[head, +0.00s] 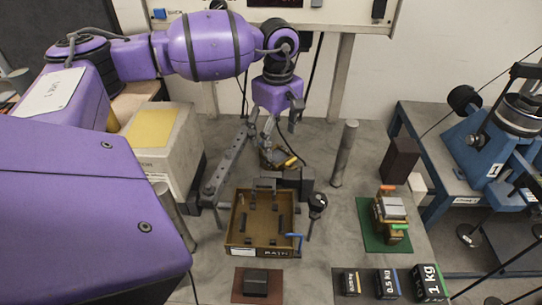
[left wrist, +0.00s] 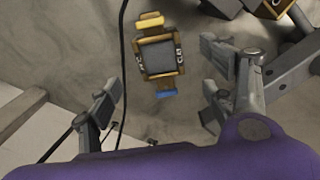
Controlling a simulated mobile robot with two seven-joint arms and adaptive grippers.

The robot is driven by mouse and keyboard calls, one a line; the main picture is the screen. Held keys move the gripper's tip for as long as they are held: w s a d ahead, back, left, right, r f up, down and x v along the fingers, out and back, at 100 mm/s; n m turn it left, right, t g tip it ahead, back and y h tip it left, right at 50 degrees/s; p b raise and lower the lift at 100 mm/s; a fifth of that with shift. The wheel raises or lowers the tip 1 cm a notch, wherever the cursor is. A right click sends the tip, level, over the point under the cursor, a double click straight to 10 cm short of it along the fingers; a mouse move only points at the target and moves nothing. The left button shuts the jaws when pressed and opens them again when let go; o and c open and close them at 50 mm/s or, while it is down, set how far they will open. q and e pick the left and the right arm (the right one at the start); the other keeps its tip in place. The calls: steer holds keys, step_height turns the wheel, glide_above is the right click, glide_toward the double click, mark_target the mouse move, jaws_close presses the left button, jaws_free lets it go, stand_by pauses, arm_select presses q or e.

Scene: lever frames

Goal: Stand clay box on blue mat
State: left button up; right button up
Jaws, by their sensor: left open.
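The clay box (left wrist: 160,58) is a small wooden box with a grey top, a yellow bar at one end and a blue bar at the other. In the head view the clay box (head: 280,158) stands on the table behind the wooden tray, partly hidden. My left gripper (head: 274,122) hangs above it, pointing down, open and empty. In the left wrist view its fingers (left wrist: 162,98) are wide apart and the box lies beyond them. A dark mat (head: 362,292) under black weights at the front may be the blue mat; its colour is unclear. My right gripper is out of view.
A wooden tray (head: 236,243) stands in front, with a grey linkage (head: 224,170) beside it. A green mat (head: 372,236) holds another box (head: 393,208). A grey post (head: 344,153) rises at the right. A red-brown mat (head: 240,291) holds a dark block.

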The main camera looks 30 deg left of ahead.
mark_target(277, 156)
arm_select(q)
steer(key=shift+d+f, duration=0.1)
steer(key=shift+f, duration=0.4)
step_height(277, 156, down, 2)
steer(key=shift+d+b, duration=0.1)
steer(key=shift+b, duration=0.3)
step_height(277, 156, down, 5)
steer(key=shift+f+b, duration=0.1)
steer(key=shift+b, duration=0.65)
steer(key=shift+r, duration=0.2)
steer(key=shift+c, duration=0.4)
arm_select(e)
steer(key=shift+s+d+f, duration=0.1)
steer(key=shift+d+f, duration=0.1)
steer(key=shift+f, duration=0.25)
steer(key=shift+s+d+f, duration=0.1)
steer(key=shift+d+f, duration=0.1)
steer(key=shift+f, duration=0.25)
arm_select(q)
jaws_close()
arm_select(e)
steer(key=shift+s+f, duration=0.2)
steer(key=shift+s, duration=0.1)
